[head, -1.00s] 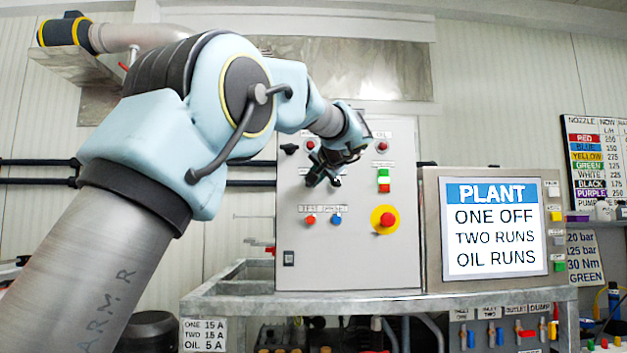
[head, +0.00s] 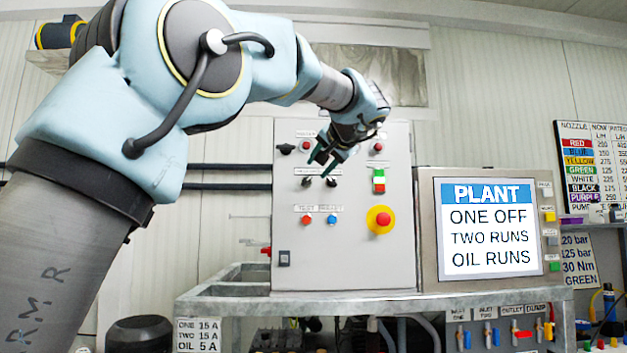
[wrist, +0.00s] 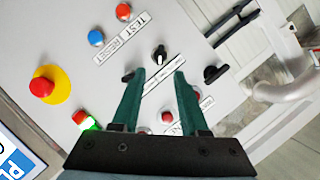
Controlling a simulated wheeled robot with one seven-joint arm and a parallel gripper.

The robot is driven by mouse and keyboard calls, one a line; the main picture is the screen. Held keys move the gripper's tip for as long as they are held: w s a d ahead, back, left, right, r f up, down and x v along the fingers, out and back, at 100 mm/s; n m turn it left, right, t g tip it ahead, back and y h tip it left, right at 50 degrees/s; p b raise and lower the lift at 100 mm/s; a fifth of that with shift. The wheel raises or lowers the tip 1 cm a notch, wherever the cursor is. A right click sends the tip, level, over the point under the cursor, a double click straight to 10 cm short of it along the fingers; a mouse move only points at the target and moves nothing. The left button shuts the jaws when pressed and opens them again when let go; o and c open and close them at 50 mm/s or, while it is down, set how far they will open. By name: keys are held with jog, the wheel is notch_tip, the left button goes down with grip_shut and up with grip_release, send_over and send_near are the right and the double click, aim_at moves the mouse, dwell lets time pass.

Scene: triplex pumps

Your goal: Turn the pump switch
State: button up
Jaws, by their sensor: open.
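The grey control cabinet (head: 345,255) carries two small black selector knobs side by side, the left one (head: 306,181) and the right one (head: 331,181). Their labels are too small to read. My gripper (head: 320,164) is open and empty in front of the panel, just above these knobs in the head view. In the wrist view, the left knob (wrist: 159,52), with a white pointer mark, shows just beyond the gap between my open green fingertips (wrist: 159,71). The right knob (wrist: 128,77) is beside one finger and partly hidden by it. I see no contact with either knob.
A larger black rotary switch (head: 285,148) is at upper left. Red (head: 306,219) and blue (head: 332,220) buttons are below the knobs; a red-yellow emergency stop (head: 380,220) is at lower right. The plant screen (head: 488,228) reads ONE OFF, TWO RUNS, OIL RUNS.

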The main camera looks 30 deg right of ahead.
jog(key=shift+v, duration=1.35)
jog(key=w+a+f+n+g+y+p, duration=0.1)
jog(key=w+a+f+g+y+p, duration=0.3)
jog(key=a+f, duration=0.75)
jog(key=w+a+f+n+g+h+b, duration=0.1)
jog(key=w+a+f+g, duration=0.3)
jog(key=a+f, duration=0.75)
jog(key=s+a+f+n+g+p, duration=0.2)
jog(key=s+a+f+n+p, duration=0.15)
jog(key=a+f, duration=0.8)
jog(key=s+a+f+n+g, duration=0.1)
jog(key=s+a+f+n, duration=0.1)
jog(key=s+a+f, duration=0.2)
jog(key=s+a+f+n+g, duration=0.2)
jog(key=s+a+f, duration=0.3)
jog(key=s, duration=0.4)
jog(key=shift+s+a+f+h+p, duration=0.25)
jog(key=shift+s+f+h+p, duration=0.15)
jog(key=shift+f, duration=0.4)
jog(key=shift+w+n, duration=0.1)
jog(key=shift+n, duration=0.15)
grip_shut()
